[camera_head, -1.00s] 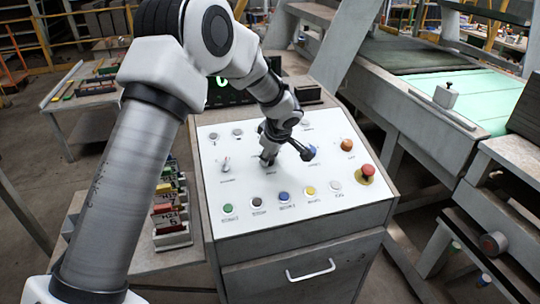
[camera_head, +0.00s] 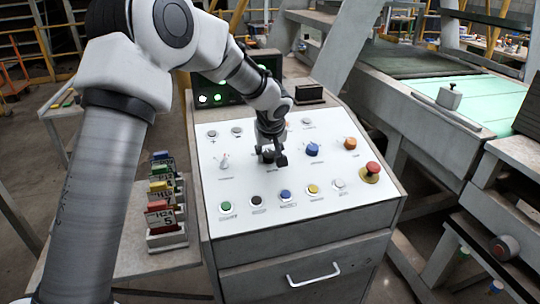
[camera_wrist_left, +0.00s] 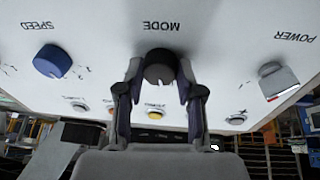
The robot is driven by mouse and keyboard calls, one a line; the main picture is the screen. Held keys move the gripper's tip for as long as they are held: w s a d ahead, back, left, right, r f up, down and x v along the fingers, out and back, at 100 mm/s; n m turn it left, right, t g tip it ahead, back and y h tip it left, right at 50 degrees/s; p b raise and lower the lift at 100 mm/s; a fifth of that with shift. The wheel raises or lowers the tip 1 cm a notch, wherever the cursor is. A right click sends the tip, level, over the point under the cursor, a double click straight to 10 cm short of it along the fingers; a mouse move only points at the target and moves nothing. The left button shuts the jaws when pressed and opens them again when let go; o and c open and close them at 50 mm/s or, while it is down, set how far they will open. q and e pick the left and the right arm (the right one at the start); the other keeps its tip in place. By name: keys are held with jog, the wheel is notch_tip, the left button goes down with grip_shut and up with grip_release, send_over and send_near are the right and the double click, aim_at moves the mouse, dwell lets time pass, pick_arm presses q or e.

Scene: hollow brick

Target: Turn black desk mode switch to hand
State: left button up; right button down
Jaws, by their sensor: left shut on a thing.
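The black mode switch (camera_wrist_left: 160,68) is a round knob under the word MODE in the left wrist view. A white mark shows on its edge nearest my gripper. My left gripper (camera_wrist_left: 160,78) has one finger on each side of the knob and is shut on it. In the head view my left gripper (camera_head: 270,157) points down at the middle of the white sloped desk panel (camera_head: 325,190), and it mostly hides the knob there.
A blue speed knob (camera_head: 312,149), an orange knob (camera_head: 350,143) and a red emergency button (camera_head: 372,168) sit right of my gripper. A power switch (camera_head: 225,160) sits left. Several coloured push buttons line the front. A dark screen (camera_head: 235,88) stands behind.

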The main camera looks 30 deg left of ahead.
pick_arm(q)
jog(key=shift+s+f+m, duration=0.1)
jog(key=shift+f+m, duration=0.15)
jog(key=shift+m, duration=0.65)
jog(key=o, duration=1)
jog(key=shift+o, duration=0.8)
jog(key=shift+a, duration=0.15)
jog(key=shift+w+a, duration=0.1)
jog(key=shift+w, duration=0.2)
jog(key=shift+s+r, duration=0.15)
jog(key=shift+r, duration=0.25)
jog(key=v, duration=1.1)
